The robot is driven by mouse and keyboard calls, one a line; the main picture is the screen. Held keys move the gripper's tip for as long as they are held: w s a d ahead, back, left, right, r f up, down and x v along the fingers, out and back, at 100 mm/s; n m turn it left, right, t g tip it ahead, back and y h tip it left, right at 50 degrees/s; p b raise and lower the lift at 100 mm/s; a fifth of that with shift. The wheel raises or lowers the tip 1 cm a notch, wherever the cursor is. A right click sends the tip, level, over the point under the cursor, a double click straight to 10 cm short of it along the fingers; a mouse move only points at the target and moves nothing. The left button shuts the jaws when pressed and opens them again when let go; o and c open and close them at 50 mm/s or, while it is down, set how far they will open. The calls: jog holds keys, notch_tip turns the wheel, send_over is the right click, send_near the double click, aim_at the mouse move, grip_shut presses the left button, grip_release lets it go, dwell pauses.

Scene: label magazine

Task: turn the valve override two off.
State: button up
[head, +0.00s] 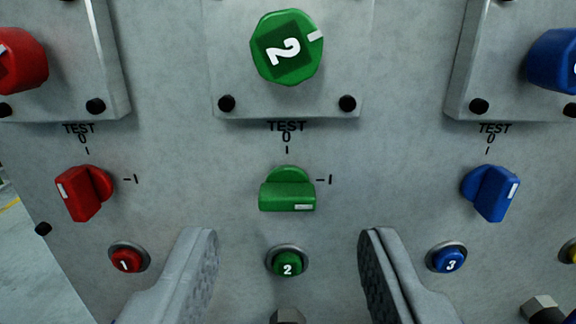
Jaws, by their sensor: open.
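My gripper (286,245) is open and empty. Its two fingers are in front of the panel, below the switch, one on each side of the button.
A tilted red switch (83,193) and a red button (127,261) are on the left. A tilted blue switch (491,193) and a blue button (448,261) are on the right. Raised plates carry the knobs above. A bolt (287,316) is at the bottom.

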aim_at(288, 206)
jog(key=shift+w+a, duration=0.1)
jog(key=shift+w, duration=1.5)
grip_shut()
